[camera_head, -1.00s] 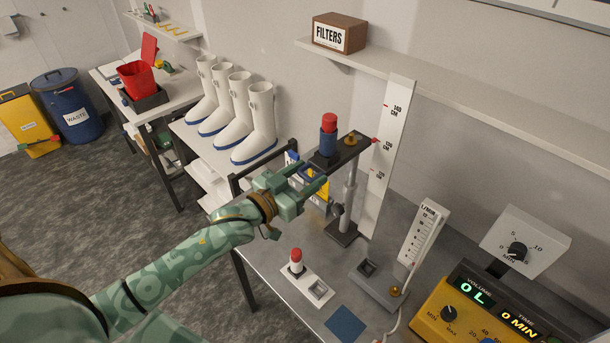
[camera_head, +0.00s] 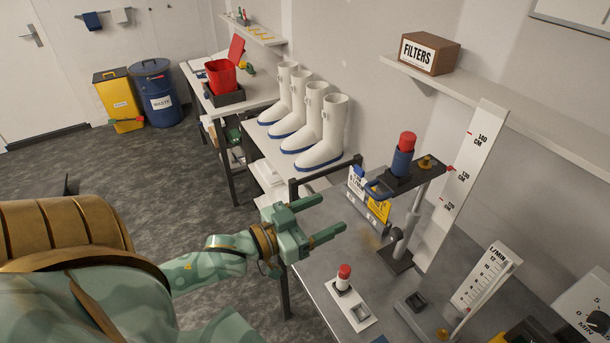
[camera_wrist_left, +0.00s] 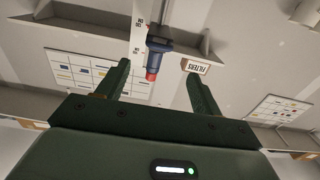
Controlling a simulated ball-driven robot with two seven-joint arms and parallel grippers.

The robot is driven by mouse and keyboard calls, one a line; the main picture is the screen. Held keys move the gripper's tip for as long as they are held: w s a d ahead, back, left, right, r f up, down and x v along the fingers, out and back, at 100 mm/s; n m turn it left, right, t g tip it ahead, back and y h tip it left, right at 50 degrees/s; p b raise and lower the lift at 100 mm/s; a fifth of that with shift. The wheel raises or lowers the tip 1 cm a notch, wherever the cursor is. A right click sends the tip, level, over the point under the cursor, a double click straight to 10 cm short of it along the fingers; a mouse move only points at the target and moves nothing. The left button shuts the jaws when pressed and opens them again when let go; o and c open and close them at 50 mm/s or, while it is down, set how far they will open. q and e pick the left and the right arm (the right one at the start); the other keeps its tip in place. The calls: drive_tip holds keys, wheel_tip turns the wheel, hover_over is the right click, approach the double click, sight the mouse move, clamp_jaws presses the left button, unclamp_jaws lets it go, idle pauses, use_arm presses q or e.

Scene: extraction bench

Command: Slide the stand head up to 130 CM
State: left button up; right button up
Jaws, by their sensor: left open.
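The stand (camera_head: 403,232) is a grey post on a dark foot, with a dark flat head (camera_head: 425,183) on top. The head carries a blue, red-topped cylinder (camera_head: 403,155), a brass knob (camera_head: 426,162) and a blue loop handle on its near side. A white height scale (camera_head: 462,180) stands behind, marked 140 CM at the top; a red pointer shows near the head's far end. My left gripper (camera_head: 332,215) is open and empty, left of the post and apart from it. In the left wrist view, the cylinder (camera_wrist_left: 157,48) appears between and beyond the open fingers. My right gripper is out of view.
A small white block with a red-topped piece (camera_head: 343,280) sits on the bench below the gripper. A yellow-and-blue sign (camera_head: 370,200) stands behind the fingers. White boots (camera_head: 320,130) are at the back. A FILTERS box (camera_head: 430,54) rests on the wall shelf.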

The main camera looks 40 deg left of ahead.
use_arm(q)
drive_tip(key=v, duration=0.3)
drive_tip(key=shift+s+a, duration=0.15)
drive_tip(key=shift+s, duration=0.2)
